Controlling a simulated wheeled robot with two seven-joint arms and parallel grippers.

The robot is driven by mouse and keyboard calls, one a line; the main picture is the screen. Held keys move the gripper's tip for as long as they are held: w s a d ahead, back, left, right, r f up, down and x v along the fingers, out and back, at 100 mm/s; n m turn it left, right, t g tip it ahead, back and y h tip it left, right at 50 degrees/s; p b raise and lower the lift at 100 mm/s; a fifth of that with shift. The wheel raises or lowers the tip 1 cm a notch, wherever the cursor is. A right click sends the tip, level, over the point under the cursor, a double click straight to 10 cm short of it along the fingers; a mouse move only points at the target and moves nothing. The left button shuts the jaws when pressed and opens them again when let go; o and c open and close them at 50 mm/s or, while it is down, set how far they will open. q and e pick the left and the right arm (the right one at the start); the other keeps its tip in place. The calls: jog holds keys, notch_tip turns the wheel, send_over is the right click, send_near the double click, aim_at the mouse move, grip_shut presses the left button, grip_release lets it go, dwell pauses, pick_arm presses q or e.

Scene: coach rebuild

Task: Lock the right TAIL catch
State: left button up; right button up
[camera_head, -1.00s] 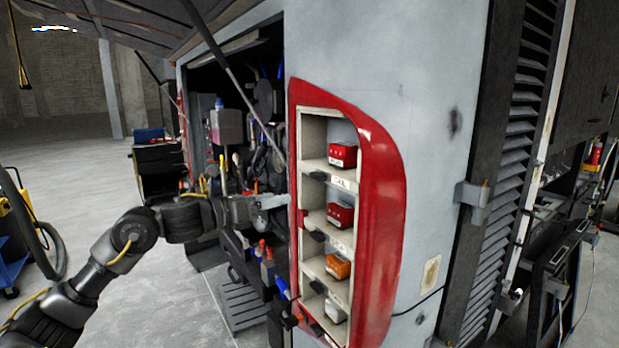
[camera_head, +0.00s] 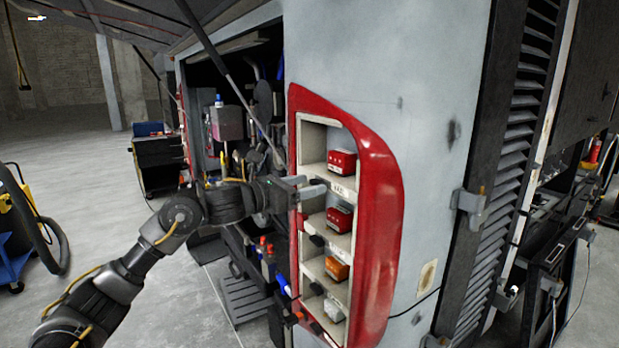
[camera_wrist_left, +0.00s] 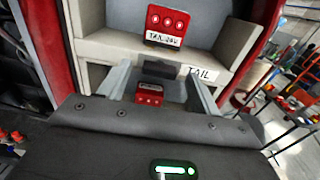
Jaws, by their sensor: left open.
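The TAIL catch is a small dark block (camera_wrist_left: 160,69) on the shelf lip, just left of the TAIL label (camera_wrist_left: 200,74) in the left wrist view. A red lamp module (camera_head: 341,161) sits upright in the top compartment above it; it also shows in the left wrist view (camera_wrist_left: 167,26). My left gripper (camera_head: 311,186) is open in front of that lip and covers the catch in the head view. In the left wrist view its grey fingers (camera_wrist_left: 161,84) stand on either side of the catch. Whether they touch it, I cannot tell. My right gripper is in no view.
The compartments sit in a red-framed lamp housing (camera_head: 380,200) on the coach corner. Below are another red module (camera_head: 339,219), an orange module (camera_head: 337,268) and a pale module (camera_head: 333,309). An open bay with hoses and tools lies left of the housing. A strut (camera_head: 225,75) slants above my arm.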

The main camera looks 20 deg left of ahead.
pick_arm(q)
jog(key=shift+w+d, duration=0.4)
jog(key=shift+w, duration=0.1)
jog(key=c, duration=1)
